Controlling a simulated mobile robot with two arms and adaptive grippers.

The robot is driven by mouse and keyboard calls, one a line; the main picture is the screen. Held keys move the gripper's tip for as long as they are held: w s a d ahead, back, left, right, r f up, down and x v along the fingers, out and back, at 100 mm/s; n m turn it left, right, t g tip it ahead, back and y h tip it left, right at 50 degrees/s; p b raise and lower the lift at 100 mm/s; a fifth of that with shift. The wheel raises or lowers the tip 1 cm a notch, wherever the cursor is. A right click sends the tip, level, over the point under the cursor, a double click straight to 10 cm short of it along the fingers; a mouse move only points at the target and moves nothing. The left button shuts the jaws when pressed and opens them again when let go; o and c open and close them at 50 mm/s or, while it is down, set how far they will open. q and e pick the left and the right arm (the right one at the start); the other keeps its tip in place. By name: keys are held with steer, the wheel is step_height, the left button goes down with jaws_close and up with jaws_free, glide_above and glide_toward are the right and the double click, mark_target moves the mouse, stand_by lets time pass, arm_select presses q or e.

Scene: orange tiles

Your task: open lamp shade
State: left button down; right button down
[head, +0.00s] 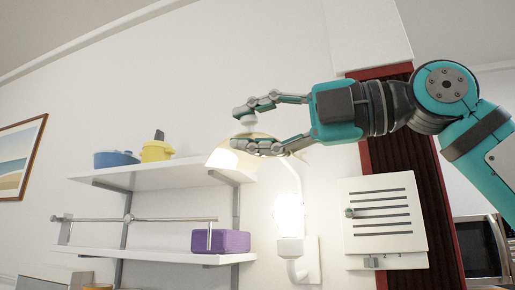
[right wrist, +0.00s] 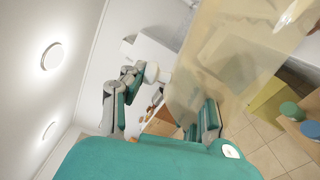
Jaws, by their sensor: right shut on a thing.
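The lamp shade (head: 222,155) is pale cream and translucent, tilted above and to the left of the lit lamp (head: 290,215) on the wall in the head view. It fills much of the right wrist view (right wrist: 225,65) as a pale see-through sheet. My right gripper (head: 243,129) comes in from the right. Its upper finger is at the small white knob on top of the shade, and its lower finger lies across the shade. The gripper is shut on the shade, and its fingers also show in the right wrist view (right wrist: 178,98). My left gripper is not in view.
A wall shelf (head: 130,177) at left holds a blue pot (head: 115,159) and a yellow pot (head: 157,151). A purple box (head: 221,241) sits on the lower shelf. A white slotted panel (head: 385,215) is right of the lamp, before a dark red column (head: 420,175).

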step_height(320, 180, up, 4)
steer(key=shift+f+m+p, duration=0.2)
steer(key=shift+m+p, duration=0.45)
steer(key=shift+m, duration=0.45)
steer(key=shift+w+d+r+m+p, duration=0.15)
steer(key=shift+r+m+p, duration=0.25)
steer(key=shift+r+m, duration=0.4)
steer(key=c, duration=1.1)
jaws_free()
steer(key=shift+w, duration=0.1)
steer(key=shift+d, duration=0.1)
steer(key=v, duration=1.1)
steer(key=shift+d, duration=0.3)
